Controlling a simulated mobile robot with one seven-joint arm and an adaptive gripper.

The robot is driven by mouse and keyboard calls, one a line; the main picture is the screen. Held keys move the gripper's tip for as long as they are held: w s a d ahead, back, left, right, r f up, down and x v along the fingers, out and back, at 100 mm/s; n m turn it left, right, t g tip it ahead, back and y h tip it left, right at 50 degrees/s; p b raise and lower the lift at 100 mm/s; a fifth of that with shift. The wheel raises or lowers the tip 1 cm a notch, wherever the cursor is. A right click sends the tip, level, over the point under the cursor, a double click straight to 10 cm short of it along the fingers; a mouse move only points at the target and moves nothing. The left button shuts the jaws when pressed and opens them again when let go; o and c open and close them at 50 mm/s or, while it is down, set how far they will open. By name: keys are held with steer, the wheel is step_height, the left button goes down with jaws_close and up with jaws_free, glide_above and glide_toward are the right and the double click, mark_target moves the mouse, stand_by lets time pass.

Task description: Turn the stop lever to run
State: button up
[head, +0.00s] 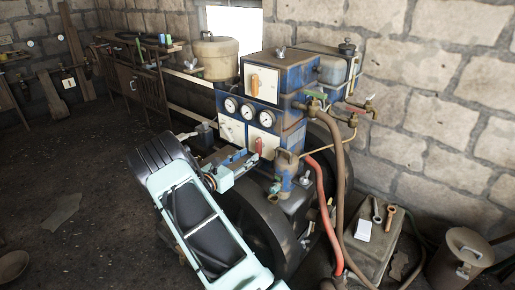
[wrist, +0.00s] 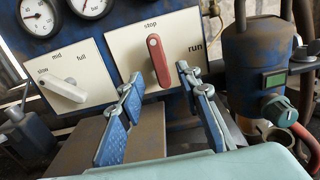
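The stop lever is a red handle (wrist: 158,62) on a white plate (wrist: 128,50) marked "stop" above it and "run" to its right. It stands nearly upright, its top end just under "stop". The red lever (head: 258,147) also shows small in the head view, on the lower right of the blue engine panel. My gripper (wrist: 161,76) is open, with its two blue-padded fingers apart, one on each side of the lever's lower part in the picture. I see no contact with the lever. In the head view my gripper (head: 244,158) is just left of the lever.
A white lever (wrist: 64,90) marked slow, mid and full is to the left. A blue cylinder with a teal knob (wrist: 277,108) stands close on the right. Gauges (wrist: 38,17) sit above. Red and brown hoses (head: 322,200) hang at the right.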

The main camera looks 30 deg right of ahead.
mark_target(257, 149)
steer(key=x, duration=0.6)
steer(key=shift+d+p, duration=0.15)
steer(key=shift+p, duration=0.25)
steer(key=shift+c, duration=0.3)
jaws_close()
